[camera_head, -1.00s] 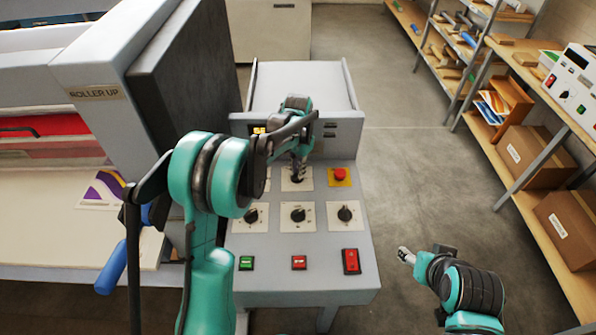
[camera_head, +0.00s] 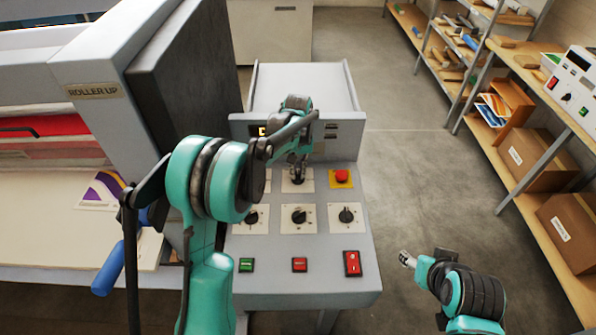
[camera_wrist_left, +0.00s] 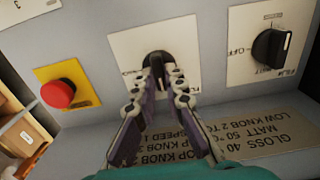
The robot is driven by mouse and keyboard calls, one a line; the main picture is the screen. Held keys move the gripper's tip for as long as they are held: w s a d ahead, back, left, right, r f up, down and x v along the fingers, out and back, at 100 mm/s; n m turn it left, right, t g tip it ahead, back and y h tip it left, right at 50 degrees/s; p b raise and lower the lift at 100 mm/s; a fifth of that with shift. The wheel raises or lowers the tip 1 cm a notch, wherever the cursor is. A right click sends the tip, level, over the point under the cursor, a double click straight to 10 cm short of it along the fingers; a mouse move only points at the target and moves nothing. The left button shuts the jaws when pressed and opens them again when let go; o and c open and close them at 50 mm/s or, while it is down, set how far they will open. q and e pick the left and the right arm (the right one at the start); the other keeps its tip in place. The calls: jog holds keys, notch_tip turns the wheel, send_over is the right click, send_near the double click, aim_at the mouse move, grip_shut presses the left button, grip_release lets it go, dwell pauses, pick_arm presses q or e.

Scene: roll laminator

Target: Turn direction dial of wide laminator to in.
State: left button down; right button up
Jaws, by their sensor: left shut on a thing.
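The wide laminator's control panel (camera_head: 326,240) carries several black dials on white plates. My left gripper (camera_head: 297,172) reaches over the panel to the middle dial of the upper row, left of the red stop button (camera_head: 341,176). In the left wrist view my left gripper (camera_wrist_left: 165,82) is shut on the black dial (camera_wrist_left: 157,60), one finger on each side of its grip. The fingers hide most of the plate's lettering. My right gripper (camera_head: 405,259) hangs off the panel's right side, over the floor, away from the dials; its jaw opening is too small to tell.
A further dial (camera_wrist_left: 270,47) sits close beside the gripped one in the left wrist view. Green and red buttons (camera_head: 300,265) line the panel's front. The laminator's tall housing (camera_head: 190,80) stands left. Shelves (camera_head: 520,150) with boxes stand right, with clear floor between.

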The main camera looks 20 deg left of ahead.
aim_at(298, 174)
pick_arm(q)
jog(key=shift+w, duration=0.1)
dwell(0.3)
jog(key=c, duration=1.6)
grip_release()
jog(key=shift+r, duration=0.15)
notch_tip(298, 174, up, 12)
jog(key=shift+f, duration=0.1)
jog(key=shift+f, duration=0.1)
